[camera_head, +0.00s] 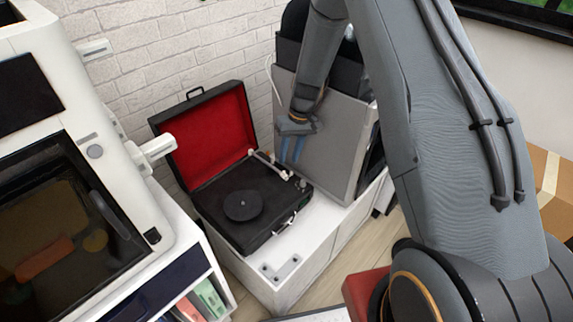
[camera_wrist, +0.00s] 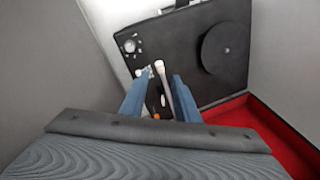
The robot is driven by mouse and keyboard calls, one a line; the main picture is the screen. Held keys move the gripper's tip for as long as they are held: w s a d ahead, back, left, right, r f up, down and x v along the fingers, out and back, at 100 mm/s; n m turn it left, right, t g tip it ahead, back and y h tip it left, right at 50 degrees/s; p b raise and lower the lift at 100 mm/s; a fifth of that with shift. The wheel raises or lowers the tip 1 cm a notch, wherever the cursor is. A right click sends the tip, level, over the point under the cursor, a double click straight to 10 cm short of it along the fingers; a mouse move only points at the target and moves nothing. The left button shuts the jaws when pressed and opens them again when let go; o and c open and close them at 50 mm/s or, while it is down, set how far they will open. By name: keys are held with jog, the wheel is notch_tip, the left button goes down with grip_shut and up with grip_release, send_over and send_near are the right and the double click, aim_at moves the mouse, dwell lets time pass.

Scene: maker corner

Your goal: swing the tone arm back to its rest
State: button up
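The record player (camera_head: 235,232) is a black case with its red-lined lid (camera_head: 208,136) standing open. Its round black platter (camera_head: 243,205) also shows at the right of the wrist view (camera_wrist: 226,47). The pale tone arm (camera_head: 268,164) lies along the back right of the deck, beside the platter and apart from it. My gripper (camera_head: 290,162) points down over the deck's back right corner. In the wrist view, its blue fingers (camera_wrist: 162,76) are apart, with the white tone arm (camera_wrist: 159,69) appearing between them. I cannot tell whether they touch it. My gripper hides part of the tone arm.
A large grey panel-like object (camera_head: 327,140) stands close to the right of the record player. A white 3D-printer-like machine (camera_head: 150,215) is at the left. A brick wall is behind.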

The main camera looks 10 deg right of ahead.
jog(key=v, duration=0.2)
jog(key=shift+d+r, duration=0.1)
jog(key=shift+r, duration=0.2)
jog(key=s+d+r, duration=0.1)
jog(key=s+r, duration=0.4)
jog(key=s, duration=0.4)
jog(key=s+d+r+m+h, duration=0.1)
jog(key=s+r, duration=0.5)
jog(key=s, duration=0.3)
jog(key=s+d+r+m+t+h, duration=0.1)
jog(key=s+d+r, duration=0.1)
jog(key=s+r, duration=0.4)
jog(key=s, duration=0.4)
dwell(1.8)
